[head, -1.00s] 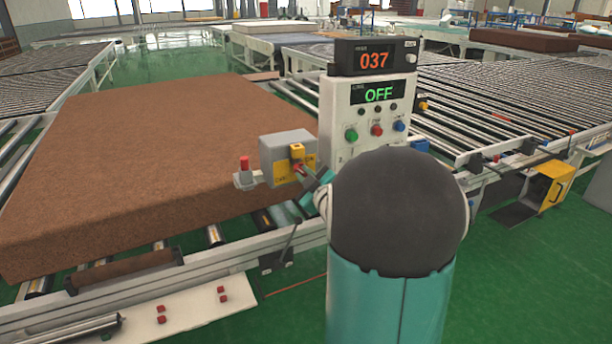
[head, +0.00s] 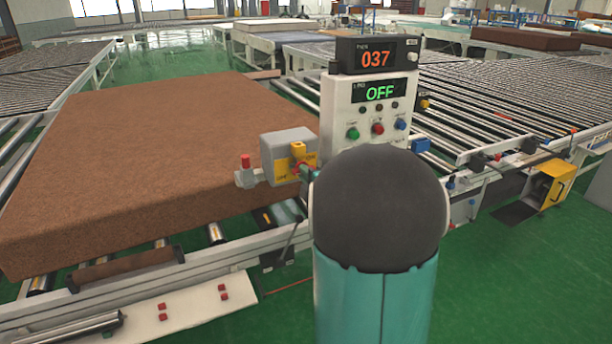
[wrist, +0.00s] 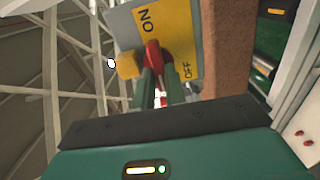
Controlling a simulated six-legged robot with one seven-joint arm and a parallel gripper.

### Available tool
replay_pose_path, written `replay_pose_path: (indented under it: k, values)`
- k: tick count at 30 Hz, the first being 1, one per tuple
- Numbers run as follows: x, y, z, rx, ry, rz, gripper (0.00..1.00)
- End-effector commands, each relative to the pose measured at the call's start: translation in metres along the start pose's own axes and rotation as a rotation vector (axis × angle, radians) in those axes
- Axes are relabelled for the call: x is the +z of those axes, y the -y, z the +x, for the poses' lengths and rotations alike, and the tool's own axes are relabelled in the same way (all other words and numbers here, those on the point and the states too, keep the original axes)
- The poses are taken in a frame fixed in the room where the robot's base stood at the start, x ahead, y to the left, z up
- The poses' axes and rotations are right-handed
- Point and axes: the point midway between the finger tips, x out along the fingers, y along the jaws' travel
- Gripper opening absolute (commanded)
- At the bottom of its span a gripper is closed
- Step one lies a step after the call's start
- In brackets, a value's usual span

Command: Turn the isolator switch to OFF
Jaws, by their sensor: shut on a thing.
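The isolator switch is a grey box (head: 287,140) with a yellow face plate, at the conveyor's edge in front of the brown mattress. In the wrist view its yellow plate (wrist: 182,28) carries the words ON and OFF, and a red handle (wrist: 153,56) stands in the middle. My gripper (wrist: 156,78) has its green fingers closed on the red handle. In the head view the gripper (head: 303,171) is at the switch face, partly hidden by my arm. I cannot tell exactly which word the handle points to.
The brown mattress (head: 150,150) lies on the roller conveyor at left. A white control panel (head: 368,112) with coloured buttons stands right of the switch; its displays read 037 and OFF. A small red knob (head: 245,161) sits left of the switch.

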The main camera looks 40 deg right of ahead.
Motion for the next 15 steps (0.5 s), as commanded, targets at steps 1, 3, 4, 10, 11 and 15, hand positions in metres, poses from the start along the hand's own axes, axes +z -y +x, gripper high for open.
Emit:
replay_pose_path:
  k: [1, 3, 4, 10, 11, 15]
  values:
    - [-0.0002, 0.0012, -0.0008, -0.002, 0.000, -0.014, 0.00]
    - [0.0000, 0.0013, -0.0009, -0.002, 0.000, -0.033, 0.00]
    - [0.0000, 0.0013, -0.0009, -0.002, 0.000, -0.038, 0.00]
    - [0.0003, 0.0015, -0.0010, -0.002, 0.000, -0.058, 0.00]
    - [0.0003, 0.0015, -0.0010, -0.002, 0.000, -0.059, 0.00]
    - [0.0003, 0.0015, -0.0009, -0.002, 0.000, -0.059, 0.00]
